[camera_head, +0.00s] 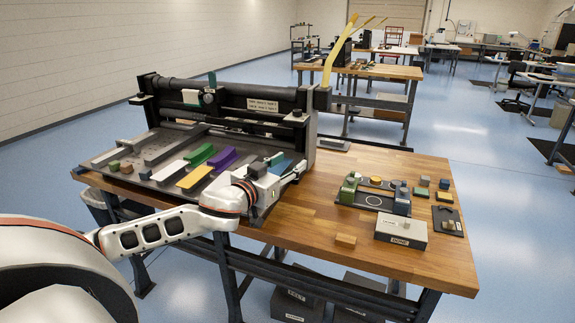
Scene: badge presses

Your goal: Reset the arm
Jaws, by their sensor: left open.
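My left arm reaches in from the lower left, white with orange bands. Its gripper (274,163) is open, over the right front part of the badge press (153,178). The press is a large dark machine with a flat bed, on a wooden table. Several coloured bars lie on the bed, among them a green bar (201,155), a purple bar (223,158) and a yellow bar (195,177). A blue piece (283,166) lies close by the gripper, and I cannot tell whether they touch. My right gripper is not in view.
On the right of the wooden table (290,240) stand a small green-and-blue fixture (375,198), a grey box (400,231), a dark plate (448,221) and several small blocks. A wooden block (345,240) lies near the front edge. The tabletop between press and fixture is clear.

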